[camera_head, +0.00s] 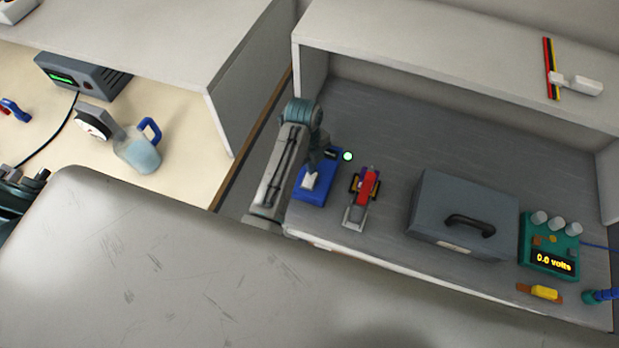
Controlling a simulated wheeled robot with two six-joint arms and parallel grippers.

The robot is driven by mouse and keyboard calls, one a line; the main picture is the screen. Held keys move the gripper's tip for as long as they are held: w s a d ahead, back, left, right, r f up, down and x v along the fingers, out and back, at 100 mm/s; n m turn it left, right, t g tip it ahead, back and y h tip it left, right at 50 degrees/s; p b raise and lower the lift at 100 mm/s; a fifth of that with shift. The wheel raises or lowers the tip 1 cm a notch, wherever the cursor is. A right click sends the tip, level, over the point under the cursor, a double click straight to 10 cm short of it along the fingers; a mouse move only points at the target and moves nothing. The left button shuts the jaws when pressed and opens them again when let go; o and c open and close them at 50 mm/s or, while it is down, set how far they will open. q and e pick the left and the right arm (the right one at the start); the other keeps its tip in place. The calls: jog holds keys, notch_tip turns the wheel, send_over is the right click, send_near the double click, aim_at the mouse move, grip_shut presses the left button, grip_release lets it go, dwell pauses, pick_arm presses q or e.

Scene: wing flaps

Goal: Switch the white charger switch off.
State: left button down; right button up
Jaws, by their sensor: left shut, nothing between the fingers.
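The charger is a blue box (317,195) near the left end of the grey bench on the right. A white switch (311,181) sits on its top; I cannot tell its position clearly. A small round light (347,156) glows pale green beside the charger's far right corner. My left gripper (329,156) is shut and empty, over the far part of the charger, just beyond the switch. The dark fingers are small and partly hidden by my wrist, so I cannot tell whether they touch the charger. My right gripper is not in view.
Right of the charger are a red tool (367,188), a grey metal case (462,205) and a green meter (546,246) reading 0.0 volts. A shelf (430,60) overhangs the bench. A jug (140,153) stands on the left bench. The grey bench's back is clear.

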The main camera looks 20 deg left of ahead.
pick_arm(q)
jog(key=shift+f, duration=0.2)
dwell(0.5)
jog(key=shift+f, duration=0.7)
jog(key=shift+r+p, duration=0.4)
jog(key=shift+r, duration=3.15)
